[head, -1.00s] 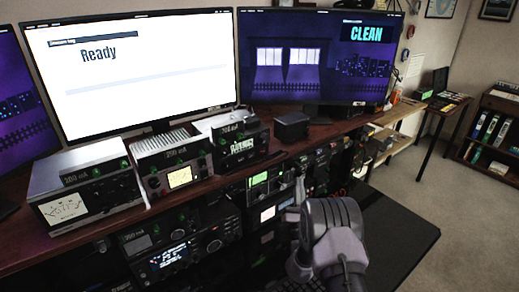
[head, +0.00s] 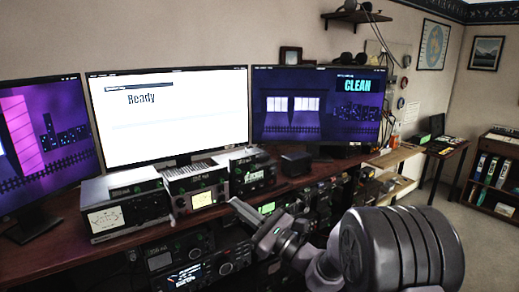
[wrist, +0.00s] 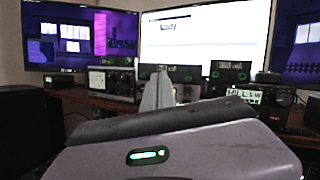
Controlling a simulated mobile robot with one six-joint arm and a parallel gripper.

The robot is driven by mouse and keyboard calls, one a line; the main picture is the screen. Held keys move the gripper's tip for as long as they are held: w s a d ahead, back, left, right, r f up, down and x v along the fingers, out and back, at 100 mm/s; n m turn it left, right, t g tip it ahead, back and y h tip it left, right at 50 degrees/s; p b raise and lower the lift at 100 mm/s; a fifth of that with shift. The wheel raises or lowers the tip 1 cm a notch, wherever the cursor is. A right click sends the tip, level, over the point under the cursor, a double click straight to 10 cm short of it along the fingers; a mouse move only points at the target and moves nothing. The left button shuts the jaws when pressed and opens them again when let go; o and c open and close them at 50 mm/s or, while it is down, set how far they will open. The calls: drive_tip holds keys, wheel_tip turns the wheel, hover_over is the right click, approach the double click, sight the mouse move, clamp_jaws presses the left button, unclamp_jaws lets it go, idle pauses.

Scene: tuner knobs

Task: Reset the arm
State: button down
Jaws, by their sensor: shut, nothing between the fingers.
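My gripper (head: 238,205) is shut and empty. In the head view it is raised in front of the desk, pointing up and left, with my grey arm running from it to the lower right. Its tips appear in front of the desk edge, below the tuner units; I cannot tell how far apart they are in depth. In the wrist view the pale fingers (wrist: 158,92) stand upright together in the middle, with nothing seen between them. Three tuner units stand on the desk: a left one (head: 122,208), a middle one (head: 198,190) and a right one (head: 252,175).
The white monitor (head: 170,115) reads "Ready"; the right monitor (head: 318,105) reads "CLEAN". More radio gear (head: 185,262) fills the space under the wooden desk (head: 60,225). A shelf with binders (head: 493,175) stands at the far right. Carpeted floor (head: 470,225) lies open before it.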

drive_tip(key=s+a+r+n+g, duration=0.35)
drive_tip(key=s+n+g, duration=0.2)
drive_tip(key=s, duration=0.25)
drive_tip(key=s+d+f+n+g+h, duration=0.1)
drive_tip(key=s+f+n+g+h, duration=0.15)
drive_tip(key=s, duration=0.65)
drive_tip(key=s+d+f+n+g+h, duration=0.1)
drive_tip(key=s+f+n+g+h, duration=0.2)
drive_tip(key=s, duration=0.6)
drive_tip(key=s+d+f+n+t+h, duration=0.2)
drive_tip(key=s+d+n+h, duration=0.1)
drive_tip(key=d, duration=0.5)
drive_tip(key=s+d+f+n+t+h, duration=0.2)
drive_tip(key=s+d+n+h, duration=0.1)
drive_tip(key=s+d+h, duration=0.2)
drive_tip(key=d+h, duration=0.2)
drive_tip(key=d, duration=0.1)
drive_tip(key=shift+s+d+h, duration=0.15)
drive_tip(key=shift+d+h, duration=0.2)
